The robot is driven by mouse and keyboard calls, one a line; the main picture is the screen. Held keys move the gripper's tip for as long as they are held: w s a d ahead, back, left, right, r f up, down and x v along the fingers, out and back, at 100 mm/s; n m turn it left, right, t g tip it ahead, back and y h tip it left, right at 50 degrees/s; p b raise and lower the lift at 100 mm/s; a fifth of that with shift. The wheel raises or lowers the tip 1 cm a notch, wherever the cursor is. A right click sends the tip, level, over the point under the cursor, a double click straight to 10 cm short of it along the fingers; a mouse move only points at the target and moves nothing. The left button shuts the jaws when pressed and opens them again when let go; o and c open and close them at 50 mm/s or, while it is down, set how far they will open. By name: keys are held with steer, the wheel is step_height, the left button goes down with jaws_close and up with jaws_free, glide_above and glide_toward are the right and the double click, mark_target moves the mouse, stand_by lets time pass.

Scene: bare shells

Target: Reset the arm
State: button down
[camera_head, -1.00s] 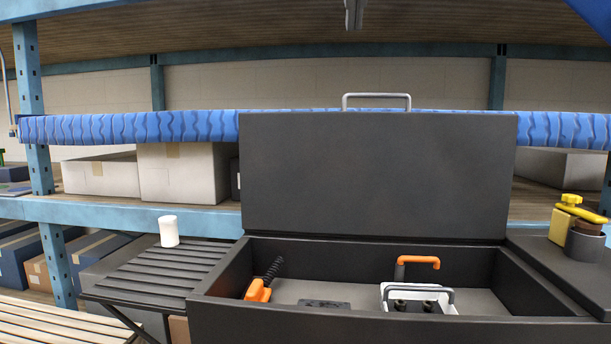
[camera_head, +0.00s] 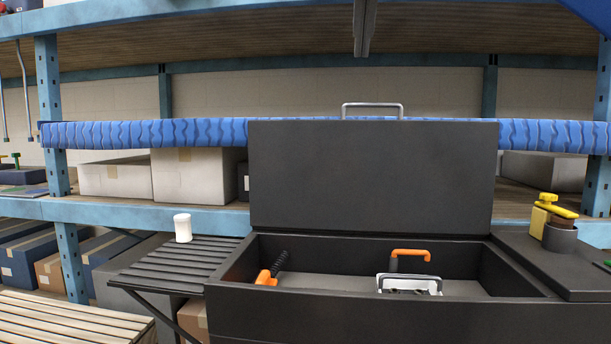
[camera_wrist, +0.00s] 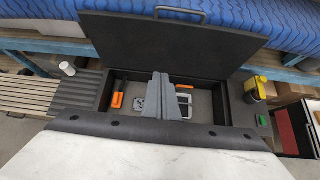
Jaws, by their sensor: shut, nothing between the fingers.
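My gripper (camera_head: 362,50) hangs into the top of the head view, with only its grey lower end showing. In the wrist view its grey fingers (camera_wrist: 159,78) are together, with nothing held. They appear in front of the open black chest (camera_wrist: 215,125), which also shows in the head view (camera_head: 400,318), below and apart from my gripper. The chest's lid (camera_head: 370,175) stands upright with a metal handle on its top edge.
A white cup (camera_head: 183,228) stands on the slatted side shelf (camera_head: 185,262). A yellow tool (camera_head: 547,205) stands in a holder at right. Blue-padded shelving (camera_head: 180,133) runs behind.

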steer(key=s+d+f+m+g, duration=0.1)
steer(key=d+f+m, duration=0.35)
steer(key=f, duration=0.45)
steer(key=d+f+m+g, duration=0.1)
steer(key=d+f+m, duration=0.4)
steer(key=f, duration=0.5)
steer(key=s+d+f+m+g, duration=0.1)
steer(key=d+f+m, duration=0.2)
steer(key=f+m, duration=0.45)
steer(key=s+d+f+m, duration=0.2)
steer(key=s+f+m, duration=0.3)
steer(key=f, duration=0.7)
steer(key=s+d+f+m+g, duration=0.1)
steer(key=s+f+m, duration=0.3)
steer(key=f, duration=0.8)
steer(key=s+d+f+m+g+y, duration=0.1)
steer(key=s+d+f+m, duration=0.3)
steer(key=f+m, duration=0.4)
step_height(320, 180, down, 5)
steer(key=shift+s+r, duration=0.2)
steer(key=shift+s, duration=0.65)
